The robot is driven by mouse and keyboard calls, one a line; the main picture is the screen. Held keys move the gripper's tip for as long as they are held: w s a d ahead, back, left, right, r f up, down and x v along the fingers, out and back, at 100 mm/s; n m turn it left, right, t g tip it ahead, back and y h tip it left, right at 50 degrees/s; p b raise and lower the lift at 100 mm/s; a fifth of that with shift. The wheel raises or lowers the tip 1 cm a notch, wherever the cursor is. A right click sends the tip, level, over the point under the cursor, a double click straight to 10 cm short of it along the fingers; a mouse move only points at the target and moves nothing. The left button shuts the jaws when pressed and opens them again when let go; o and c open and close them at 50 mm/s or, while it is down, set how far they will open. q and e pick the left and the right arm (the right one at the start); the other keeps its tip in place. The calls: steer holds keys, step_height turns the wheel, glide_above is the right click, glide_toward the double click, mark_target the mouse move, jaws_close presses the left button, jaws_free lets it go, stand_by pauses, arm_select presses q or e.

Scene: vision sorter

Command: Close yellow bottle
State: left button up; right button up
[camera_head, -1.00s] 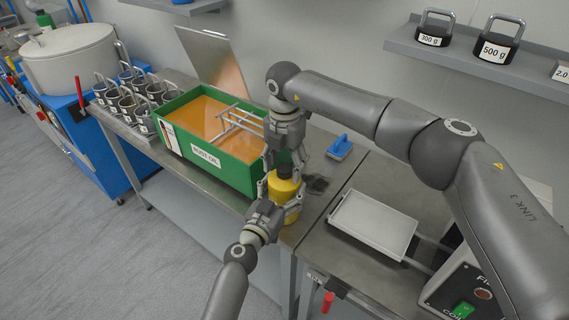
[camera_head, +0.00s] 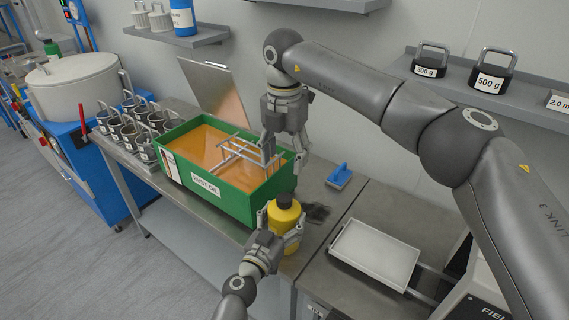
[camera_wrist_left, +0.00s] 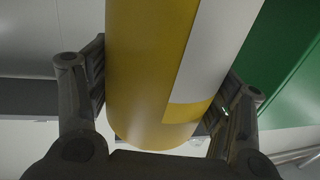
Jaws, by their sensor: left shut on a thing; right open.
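The yellow bottle (camera_head: 285,222) stands upright near the front edge of the metal table, beside the green tub. A dark cap (camera_head: 284,199) sits on its top; how tightly it is seated I cannot tell. My left gripper (camera_head: 281,226) is shut around the bottle's body from the front. The left wrist view shows the yellow side and white label of the bottle (camera_wrist_left: 150,75) between the two fingers.
A white tray (camera_head: 374,256) and a blue-handled tool (camera_head: 339,175) lie to the right. Metal cups (camera_head: 130,130) stand further left.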

arm_select(q)
steer(key=o, duration=2.1)
steer(key=shift+c, duration=0.2)
steer(key=shift+s, duration=0.1)
steer(key=v, duration=1.2)
